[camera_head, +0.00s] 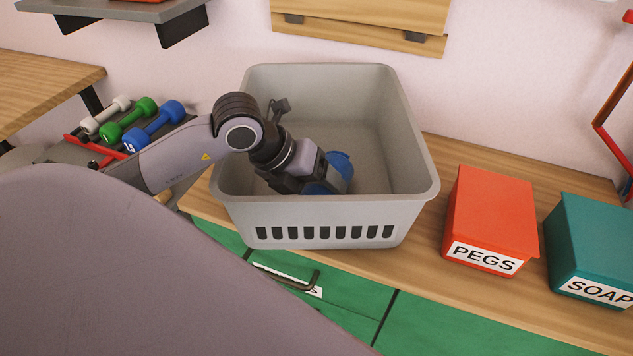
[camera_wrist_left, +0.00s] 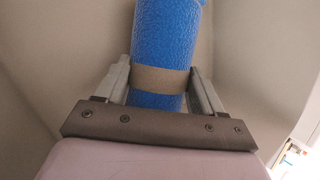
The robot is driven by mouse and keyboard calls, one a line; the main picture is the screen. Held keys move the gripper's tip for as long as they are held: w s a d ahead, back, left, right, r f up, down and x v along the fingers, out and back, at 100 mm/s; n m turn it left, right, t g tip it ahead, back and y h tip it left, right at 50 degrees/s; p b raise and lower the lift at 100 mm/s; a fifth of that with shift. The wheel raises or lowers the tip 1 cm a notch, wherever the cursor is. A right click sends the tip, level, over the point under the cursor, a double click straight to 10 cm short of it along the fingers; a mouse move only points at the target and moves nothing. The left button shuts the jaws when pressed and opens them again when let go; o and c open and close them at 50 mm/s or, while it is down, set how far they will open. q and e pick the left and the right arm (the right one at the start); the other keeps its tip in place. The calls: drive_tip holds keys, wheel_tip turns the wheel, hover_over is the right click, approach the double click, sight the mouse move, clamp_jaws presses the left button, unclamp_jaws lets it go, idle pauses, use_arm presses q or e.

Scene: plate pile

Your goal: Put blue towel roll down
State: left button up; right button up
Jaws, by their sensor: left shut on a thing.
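The blue towel roll (camera_wrist_left: 165,38) has a tan band (camera_wrist_left: 161,80) around it and sits between the two fingers of my left gripper (camera_wrist_left: 162,88) in the left wrist view. The gripper is shut on it. In the head view, my left gripper (camera_head: 312,178) reaches down inside the grey basket (camera_head: 425,180), and part of the blue roll (camera_head: 342,163) shows beside it. The rest of the roll is hidden by the gripper and the basket's front wall. I cannot tell whether the roll touches the basket floor. My right gripper is not in view.
The basket stands on a wooden counter (camera_head: 420,240) above green drawers (camera_head: 450,325). A red PEGS box (camera_head: 492,212) and a teal SOAP box (camera_head: 595,245) stand to its right. White, green and blue dumbbells (camera_head: 130,125) lie at left. The basket's back floor looks clear.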

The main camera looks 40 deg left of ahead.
use_arm(q)
drive_tip(key=o, duration=1.3)
drive_tip(key=shift+c, duration=0.2)
drive_tip(key=shift+r, duration=0.1)
drive_tip(key=v, duration=1.2)
drive_tip(key=shift+b, duration=0.45)
drive_tip(key=shift+s, duration=0.1)
